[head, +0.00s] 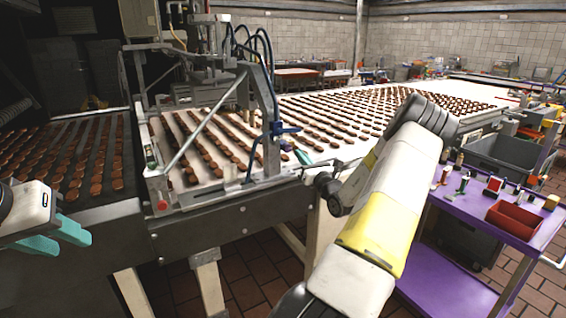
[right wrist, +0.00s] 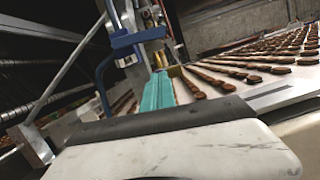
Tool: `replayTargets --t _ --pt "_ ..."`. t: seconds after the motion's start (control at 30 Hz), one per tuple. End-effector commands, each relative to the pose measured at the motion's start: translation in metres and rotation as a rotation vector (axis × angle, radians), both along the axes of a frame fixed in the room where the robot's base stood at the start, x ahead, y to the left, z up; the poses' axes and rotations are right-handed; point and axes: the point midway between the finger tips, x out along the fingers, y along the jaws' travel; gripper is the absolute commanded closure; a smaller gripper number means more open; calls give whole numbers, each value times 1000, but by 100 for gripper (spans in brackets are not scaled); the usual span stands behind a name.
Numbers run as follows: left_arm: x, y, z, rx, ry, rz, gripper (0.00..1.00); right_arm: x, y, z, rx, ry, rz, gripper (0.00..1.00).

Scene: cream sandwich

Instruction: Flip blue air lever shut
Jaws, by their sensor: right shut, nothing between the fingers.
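The blue air lever (head: 287,128) sits on the metal frame at the near side of the conveyor, in the middle of the head view. In the right wrist view the blue lever (right wrist: 136,37) sticks out sideways above and just left of my fingertips. My right gripper (head: 301,156) is shut and empty, a little below and right of the lever. Its teal fingers also show pressed together in the right wrist view (right wrist: 159,88). I cannot tell whether they touch the lever. My left gripper (head: 58,236) is open and empty at the far left, away from the lever.
A white conveyor (head: 330,132) carries rows of brown biscuits. Metal frame bars and blue hoses (head: 262,45) stand close around the lever. A purple cart (head: 478,205) with a red bin (head: 513,219) stands at the right.

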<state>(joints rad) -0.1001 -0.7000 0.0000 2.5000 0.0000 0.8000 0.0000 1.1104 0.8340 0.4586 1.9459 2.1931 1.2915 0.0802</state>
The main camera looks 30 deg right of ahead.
Motion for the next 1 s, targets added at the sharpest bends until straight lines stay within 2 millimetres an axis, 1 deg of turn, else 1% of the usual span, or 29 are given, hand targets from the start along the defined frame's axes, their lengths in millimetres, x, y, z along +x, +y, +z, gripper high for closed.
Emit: replayTargets --t 0.03,0.1,0.17,0.2,0.3,0.4,0.53,0.87,1.0 --pt "0 0 0 0 0 0 64 11 2 3 -1 -2 3 100" --pt "0 0 0 0 0 0 64 25 2 6 0 -1 2 100" --pt "0 0 0 0 0 0 64 34 2 11 -1 -1 1 100" --pt "0 0 0 0 0 0 64 31 0 20 -2 -1 -1 100" --pt "0 0 0 0 0 0 64 31 -1 34 -3 -1 0 100" --pt "0 0 0 0 0 0 64 31 -2 42 0 1 1 100" --pt "0 0 0 0 0 0 64 31 -3 47 0 1 1 100" --pt "0 0 0 0 0 0 64 31 -3 48 -4 1 1 100" --pt "0 0 0 0 0 0 64 31 -6 61 -82 -6 1 100"
